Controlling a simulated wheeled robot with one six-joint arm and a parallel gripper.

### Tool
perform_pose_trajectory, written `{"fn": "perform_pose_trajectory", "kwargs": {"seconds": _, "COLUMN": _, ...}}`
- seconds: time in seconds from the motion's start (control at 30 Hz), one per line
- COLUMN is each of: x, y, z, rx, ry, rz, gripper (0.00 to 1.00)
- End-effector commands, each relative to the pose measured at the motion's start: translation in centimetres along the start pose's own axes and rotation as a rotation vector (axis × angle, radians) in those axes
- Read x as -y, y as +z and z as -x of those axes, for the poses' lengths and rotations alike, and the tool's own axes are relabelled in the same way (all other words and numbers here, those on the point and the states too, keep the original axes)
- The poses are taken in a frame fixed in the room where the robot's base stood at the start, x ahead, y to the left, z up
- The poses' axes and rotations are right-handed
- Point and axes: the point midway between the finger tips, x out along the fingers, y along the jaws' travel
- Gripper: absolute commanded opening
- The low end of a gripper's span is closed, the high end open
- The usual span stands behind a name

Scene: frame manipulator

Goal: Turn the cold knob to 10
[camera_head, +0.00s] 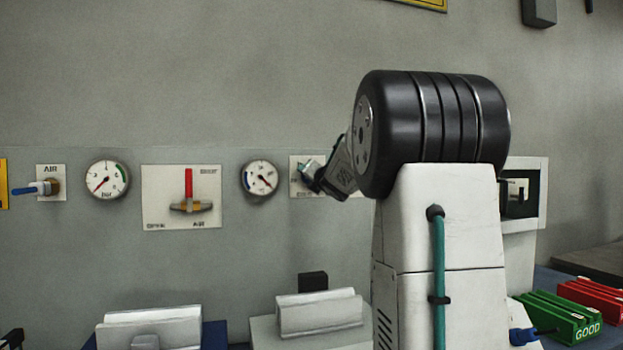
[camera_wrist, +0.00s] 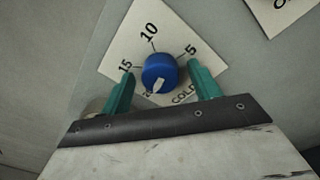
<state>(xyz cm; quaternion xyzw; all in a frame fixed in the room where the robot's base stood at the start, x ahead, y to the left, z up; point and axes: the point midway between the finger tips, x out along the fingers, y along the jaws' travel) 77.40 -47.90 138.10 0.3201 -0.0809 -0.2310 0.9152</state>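The cold knob (camera_wrist: 157,69) is a round blue knob on a white plate (camera_wrist: 147,22) marked COLD, 5, 10, 15 and a partly hidden number at its lower left. Its white pointer is at the lower side of the knob, towards that lower-left number, away from the 10. My gripper (camera_wrist: 161,83) has its two green fingers on either side of the knob, with a visible gap to each side. It is open. In the head view my gripper (camera_head: 307,173) is in front of a white wall plate (camera_head: 309,160), and the knob cannot be made out there.
Another white plate (camera_wrist: 280,12) shows at the upper right of the wrist view. On the wall to the left are a dial gauge (camera_head: 259,178), a red-handled valve (camera_head: 189,184) and another gauge (camera_head: 107,180).

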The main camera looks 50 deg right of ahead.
Motion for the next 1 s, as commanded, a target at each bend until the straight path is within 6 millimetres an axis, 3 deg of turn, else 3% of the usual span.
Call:
{"fn": "perform_pose_trajectory", "kwargs": {"seconds": 0.03, "x": 0.01, "y": 0.00, "z": 0.01, "rx": 0.000, "ry": 0.000, "rz": 0.000, "gripper": 0.51}}
{"fn": "perform_pose_trajectory", "kwargs": {"seconds": 0.17, "x": 0.01, "y": 0.00, "z": 0.02, "rx": 0.000, "ry": 0.000, "rz": 0.000, "gripper": 0.17}}
{"fn": "perform_pose_trajectory", "kwargs": {"seconds": 0.57, "x": -0.05, "y": -0.07, "z": 0.02, "rx": 0.002, "ry": 0.003, "rz": -0.054, "gripper": 0.18}}
{"fn": "perform_pose_trajectory", "kwargs": {"seconds": 1.0, "x": 0.06, "y": -0.11, "z": 0.02, "rx": 0.016, "ry": 0.015, "rz": -0.393, "gripper": 0.18}}
